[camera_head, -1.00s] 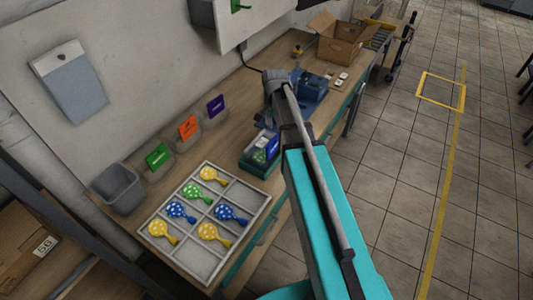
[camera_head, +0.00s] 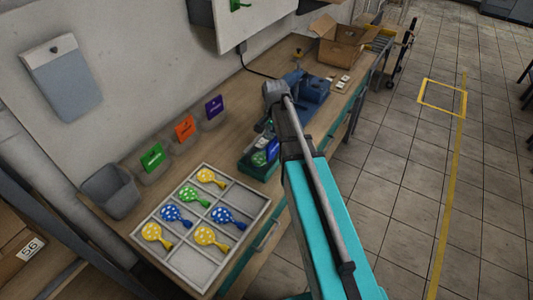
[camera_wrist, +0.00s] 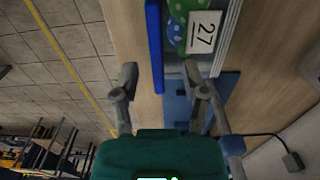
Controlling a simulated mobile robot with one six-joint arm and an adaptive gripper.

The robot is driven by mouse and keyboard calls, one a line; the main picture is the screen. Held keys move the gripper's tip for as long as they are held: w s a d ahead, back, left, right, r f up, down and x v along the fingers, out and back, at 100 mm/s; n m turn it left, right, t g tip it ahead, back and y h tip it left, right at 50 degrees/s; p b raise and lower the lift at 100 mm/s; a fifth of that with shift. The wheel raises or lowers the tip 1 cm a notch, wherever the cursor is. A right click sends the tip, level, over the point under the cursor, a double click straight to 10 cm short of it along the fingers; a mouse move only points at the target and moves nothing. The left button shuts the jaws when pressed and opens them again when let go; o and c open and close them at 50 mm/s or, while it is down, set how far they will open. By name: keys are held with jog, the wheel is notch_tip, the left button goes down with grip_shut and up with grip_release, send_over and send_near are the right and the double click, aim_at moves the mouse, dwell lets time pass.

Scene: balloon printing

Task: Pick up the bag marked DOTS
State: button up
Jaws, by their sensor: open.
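I cannot read the word DOTS in either view. Small clear holders with a green card (camera_head: 152,157), an orange card (camera_head: 185,128) and a purple card (camera_head: 214,106) stand along the wall side of the bench; their print is too small to read.
A white divided tray (camera_head: 192,268) holds several dotted balloons, near a grey bin (camera_head: 110,192). A green-edged box (camera_head: 258,170) with a blue card stands beside my arm. A blue machine (camera_head: 312,88) and an open carton (camera_head: 337,45) are farther along the bench. Tiled floor at right is clear.

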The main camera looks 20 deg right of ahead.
jog(key=shift+f, duration=0.1)
jog(key=shift+s+f+b, duration=0.15)
jog(key=shift+f+b, duration=2.35)
jog(key=shift+b, duration=0.1)
grip_shut()
